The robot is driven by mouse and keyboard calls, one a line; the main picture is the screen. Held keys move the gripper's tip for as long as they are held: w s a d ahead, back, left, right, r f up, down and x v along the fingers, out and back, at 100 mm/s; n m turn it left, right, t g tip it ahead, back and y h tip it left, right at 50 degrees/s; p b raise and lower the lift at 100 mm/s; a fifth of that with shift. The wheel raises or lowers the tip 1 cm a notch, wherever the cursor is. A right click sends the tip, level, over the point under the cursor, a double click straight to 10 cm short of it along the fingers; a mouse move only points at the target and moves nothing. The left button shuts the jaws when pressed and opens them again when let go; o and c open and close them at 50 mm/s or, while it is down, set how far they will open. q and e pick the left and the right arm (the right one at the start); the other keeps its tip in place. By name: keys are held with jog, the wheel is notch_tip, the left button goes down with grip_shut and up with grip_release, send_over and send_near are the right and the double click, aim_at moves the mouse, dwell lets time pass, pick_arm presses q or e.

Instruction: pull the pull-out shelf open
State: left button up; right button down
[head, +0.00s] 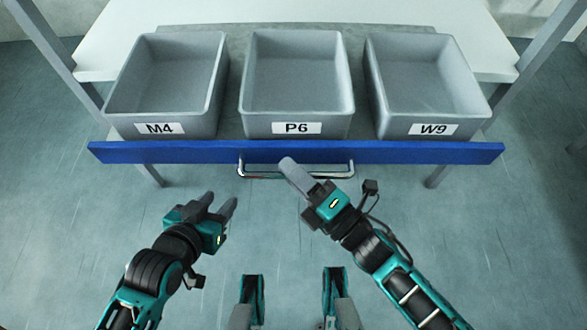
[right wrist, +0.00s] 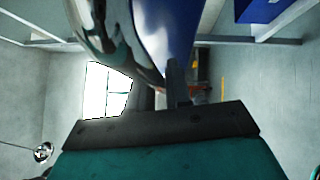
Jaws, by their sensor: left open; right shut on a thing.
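The pull-out shelf has a long blue front (head: 420,153) and a metal bar handle (head: 258,174) at its middle. The shelf sticks out from the white top, with bins standing on it. My right gripper (head: 290,168) is shut on the handle, and its fingers hide part of the bar. In the right wrist view a shiny metal surface (right wrist: 120,40) fills the upper middle, close to the camera. My left gripper (head: 221,203) is open and empty, below and to the left of the handle, apart from it.
Three grey bins stand in a row behind the blue front: M4 (head: 165,90), P6 (head: 297,85) and W9 (head: 425,85). A white top (head: 410,14) lies behind them. Grey frame posts (head: 55,45) stand at the sides. The floor (head: 70,220) in front looks clear.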

pick_arm(q)
jog(key=shift+w, duration=0.1)
pick_arm(e)
jog(key=c, duration=1.1)
grip_release()
jog(key=shift+c, duration=0.2)
pick_arm(q)
jog(key=shift+r+p, duration=0.3)
jog(key=shift+p, duration=0.05)
pick_arm(e)
jog(key=v, duration=1.3)
pick_arm(q)
jog(key=shift+r, duration=0.1)
pick_arm(e)
jog(key=shift+w+r, duration=0.1)
